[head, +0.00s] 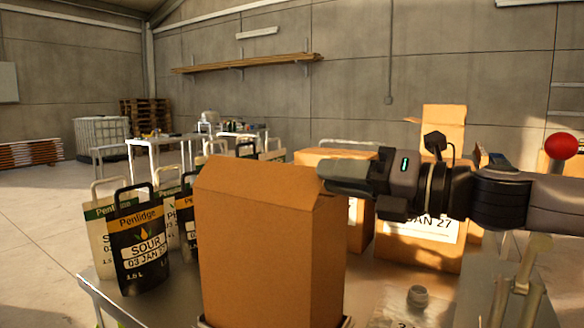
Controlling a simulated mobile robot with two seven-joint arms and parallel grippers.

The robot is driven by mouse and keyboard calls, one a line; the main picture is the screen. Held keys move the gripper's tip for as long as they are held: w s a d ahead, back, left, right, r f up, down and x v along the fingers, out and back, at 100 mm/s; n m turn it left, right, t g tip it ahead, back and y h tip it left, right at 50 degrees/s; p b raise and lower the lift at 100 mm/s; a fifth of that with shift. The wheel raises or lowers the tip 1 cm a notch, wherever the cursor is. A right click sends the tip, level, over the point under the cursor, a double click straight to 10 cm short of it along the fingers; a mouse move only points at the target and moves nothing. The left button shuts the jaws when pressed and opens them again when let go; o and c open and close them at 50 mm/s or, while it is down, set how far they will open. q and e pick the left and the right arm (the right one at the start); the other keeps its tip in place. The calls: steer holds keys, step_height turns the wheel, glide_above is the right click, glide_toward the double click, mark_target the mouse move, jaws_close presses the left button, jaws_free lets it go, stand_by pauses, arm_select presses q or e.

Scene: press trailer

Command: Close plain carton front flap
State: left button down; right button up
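The plain carton (258,255) is a tall brown box with no label, standing upright at the front middle of the metal table. Its front flap (260,183) slopes up and back from the front top edge, neither upright nor flat. The carton's inside and its other flaps are hidden. My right gripper (328,175) reaches in from the right, with its fingers level at the carton's top right corner, by the end of the flap. I cannot tell whether it touches the flap. Its fingers show side-on, so their gap is hidden. My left gripper is not in view.
Several black and white Penlidge pouches (140,245) stand left of the carton. A labelled carton with a raised flap (443,122) stands behind my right arm, with another brown carton (335,155) behind the plain one.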

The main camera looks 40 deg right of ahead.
mark_target(297, 170)
steer(key=p+x, duration=0.2)
steer(key=x, duration=0.1)
steer(key=shift+w+a+r+p, duration=0.2)
steer(key=shift+w+p, duration=0.1)
steer(key=shift+p, duration=0.1)
steer(key=shift+p+x, duration=0.95)
steer(key=shift+w+a+f+p, duration=0.15)
steer(key=shift+w+a+p, duration=0.05)
steer(key=shift+w+p, duration=0.45)
jaws_close()
